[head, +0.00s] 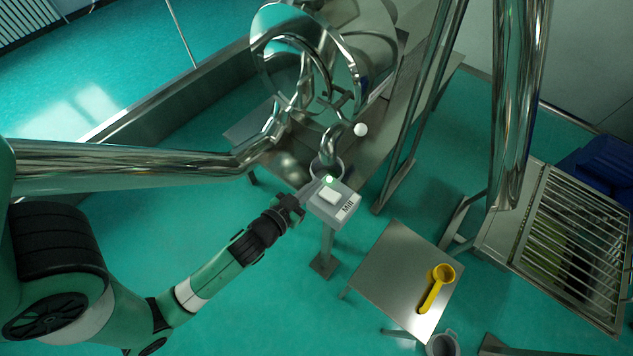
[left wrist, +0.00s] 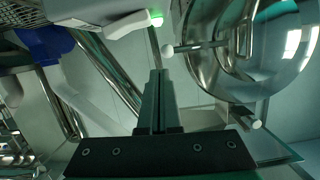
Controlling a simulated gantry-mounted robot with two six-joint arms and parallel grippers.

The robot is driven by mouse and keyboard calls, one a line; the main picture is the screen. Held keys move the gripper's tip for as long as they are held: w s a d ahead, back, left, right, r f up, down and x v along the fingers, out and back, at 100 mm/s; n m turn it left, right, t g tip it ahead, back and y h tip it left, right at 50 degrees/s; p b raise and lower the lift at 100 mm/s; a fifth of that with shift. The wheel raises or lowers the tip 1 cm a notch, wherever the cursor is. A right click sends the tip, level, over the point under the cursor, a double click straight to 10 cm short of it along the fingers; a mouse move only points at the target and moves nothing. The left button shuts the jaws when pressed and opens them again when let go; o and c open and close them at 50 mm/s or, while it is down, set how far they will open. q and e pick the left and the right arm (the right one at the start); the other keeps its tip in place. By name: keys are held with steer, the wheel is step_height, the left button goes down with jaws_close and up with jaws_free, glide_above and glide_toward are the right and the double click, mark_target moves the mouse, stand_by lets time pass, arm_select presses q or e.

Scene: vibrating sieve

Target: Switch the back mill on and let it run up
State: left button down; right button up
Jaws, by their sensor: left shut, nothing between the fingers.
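The grey switch box marked "Mill" (head: 322,213) stands on a post in the middle of the head view. It has a white switch (head: 330,196) on top and a small lamp (head: 329,180) glowing green at its far edge. My left gripper (head: 313,186) is shut and empty, its fingertips close to the box's left side; I cannot tell whether they touch it. In the left wrist view the shut fingers (left wrist: 156,90) point up the picture, with the white switch (left wrist: 128,25) and green lamp (left wrist: 156,20) above left. The polished round mill (head: 267,55) stands behind the box. My right gripper is not in view.
A small steel table (head: 385,270) with a yellow scoop (head: 434,288) stands right of the box. A white ball knob (head: 361,129) sticks out by the mill. Shiny pipes (head: 519,100) rise at the right beside a slatted grate (head: 575,240). Open green floor lies in front.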

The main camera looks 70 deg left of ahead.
arm_select(q)
steer(key=b+v, duration=0.1)
steer(key=v, duration=0.7)
steer(key=shift+s+f+b, duration=0.3)
steer(key=shift+s+b, duration=0.05)
steer(key=shift+s, duration=0.05)
